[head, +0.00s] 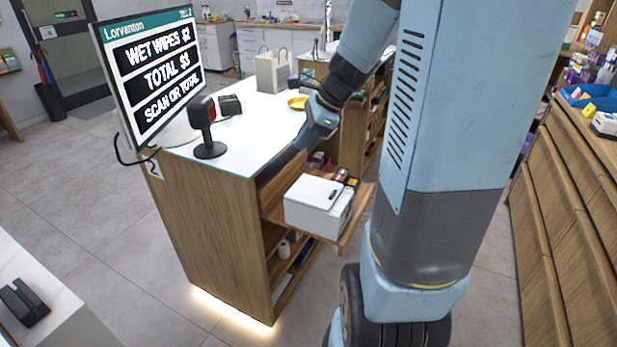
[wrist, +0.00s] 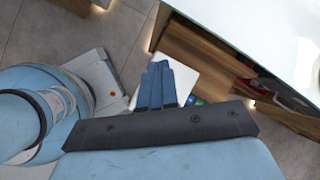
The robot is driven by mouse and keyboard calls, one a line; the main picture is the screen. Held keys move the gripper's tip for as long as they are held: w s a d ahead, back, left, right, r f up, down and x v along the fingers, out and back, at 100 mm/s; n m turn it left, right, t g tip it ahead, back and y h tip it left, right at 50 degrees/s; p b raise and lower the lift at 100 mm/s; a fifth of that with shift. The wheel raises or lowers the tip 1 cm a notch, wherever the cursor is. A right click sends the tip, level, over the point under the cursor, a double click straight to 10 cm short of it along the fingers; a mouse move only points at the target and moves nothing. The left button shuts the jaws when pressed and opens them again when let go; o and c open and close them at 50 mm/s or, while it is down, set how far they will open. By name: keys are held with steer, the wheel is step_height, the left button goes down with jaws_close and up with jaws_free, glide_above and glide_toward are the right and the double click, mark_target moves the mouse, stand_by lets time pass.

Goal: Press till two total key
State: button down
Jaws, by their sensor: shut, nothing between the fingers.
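The till two screen (head: 155,70) stands at the left end of the wooden counter. It reads "WET WIPES $2", "TOTAL $3" and "SCAN OR TOTAL". A small dark device (head: 230,105) lies on the glass top behind the scanner; I cannot make out any key on it. I cannot pick out the total key in either view. My gripper (head: 283,163) is at the counter's right edge, pointing down and left. In the wrist view its fingers (wrist: 157,82) are together and empty, with a white box (wrist: 180,75) beyond and below them.
A black and red scanner (head: 207,125) stands on the counter top (head: 255,120). The white box (head: 318,192) sits on a pulled-out shelf below my gripper. A paper bag (head: 272,72) and yellow dish (head: 298,103) are farther back. Wooden drawers (head: 570,200) line the right.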

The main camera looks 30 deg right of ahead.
steer(key=w+d+f+m+t, duration=0.1)
steer(key=w+d+f+m, duration=0.2)
steer(key=d+f+m, duration=0.3)
steer(key=w+d+f+m+t+y, duration=0.1)
steer(key=w+d+f+m, duration=0.3)
steer(key=m, duration=0.5)
steer(key=d+f, duration=0.2)
steer(key=d, duration=0.1)
steer(key=shift+w+d+f+m+t, duration=0.2)
steer(key=shift+d+f+m+t, duration=0.15)
steer(key=shift+f+m+t, duration=0.05)
steer(key=shift+f, duration=4.35)
steer(key=shift+f, duration=0.75)
steer(key=shift+r, duration=0.8)
steer(key=shift+r, duration=2.5)
